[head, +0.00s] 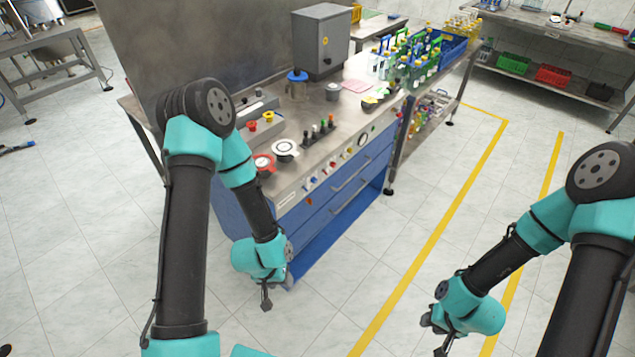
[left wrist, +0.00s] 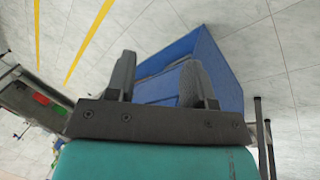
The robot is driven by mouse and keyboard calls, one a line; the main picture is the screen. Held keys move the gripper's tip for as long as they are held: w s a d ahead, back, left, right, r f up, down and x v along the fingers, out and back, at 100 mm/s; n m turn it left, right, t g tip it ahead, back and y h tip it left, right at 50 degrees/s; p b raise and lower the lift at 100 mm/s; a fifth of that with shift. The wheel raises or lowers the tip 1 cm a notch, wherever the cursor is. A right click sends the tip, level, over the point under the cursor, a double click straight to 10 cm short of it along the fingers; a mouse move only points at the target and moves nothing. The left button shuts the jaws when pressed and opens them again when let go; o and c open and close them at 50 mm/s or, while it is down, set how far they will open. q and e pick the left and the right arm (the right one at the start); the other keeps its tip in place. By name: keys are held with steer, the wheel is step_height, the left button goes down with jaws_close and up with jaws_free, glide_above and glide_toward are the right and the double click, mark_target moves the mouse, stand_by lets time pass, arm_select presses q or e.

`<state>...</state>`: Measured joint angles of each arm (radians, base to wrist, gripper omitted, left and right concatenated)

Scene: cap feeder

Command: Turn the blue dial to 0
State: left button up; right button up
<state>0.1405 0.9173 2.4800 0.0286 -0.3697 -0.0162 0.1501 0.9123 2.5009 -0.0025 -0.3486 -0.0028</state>
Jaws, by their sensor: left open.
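A round blue-topped part (head: 297,76) stands on the steel bench top by the grey box; I cannot tell for sure that it is the blue dial, and no number on it is readable. A red-rimmed dial (head: 264,163) and a black-and-white dial (head: 285,149) sit at the bench's near end. My left gripper (head: 272,291) hangs in front of the blue cabinet, low and away from the dials. Its fingers stand apart and empty in the left wrist view (left wrist: 161,82). My right gripper (head: 434,334) is at lower right, fingers apart, empty, over the floor.
The bench's front panel carries several small knobs (head: 311,183). Blue drawers (head: 335,185) with handles are below it. Small levers (head: 318,132), a grey box (head: 321,40) and bottles in a blue crate (head: 453,50) stand on top.

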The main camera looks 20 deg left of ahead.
arm_select(q)
steer(key=w+d+n+t+y, duration=0.1)
steer(key=w+n+t+y, duration=0.3)
steer(key=w, duration=1.1)
steer(key=n+t+y, duration=0.3)
steer(key=t+y, duration=0.1)
steer(key=y, duration=0.4)
glide_toward(316, 181)
step_height(316, 181, down, 4)
steer(key=w, duration=0.1)
steer(key=s+d+r+n+g+y, duration=0.1)
steer(key=d+r+n+g+y, duration=0.3)
steer(key=d, duration=0.6)
step_height(316, 181, up, 3)
steer(key=shift+d+f, duration=0.1)
steer(key=shift+d, duration=0.2)
steer(key=x, duration=1.7)
steer(key=shift+s+a, duration=0.1)
steer(key=shift+a, duration=0.25)
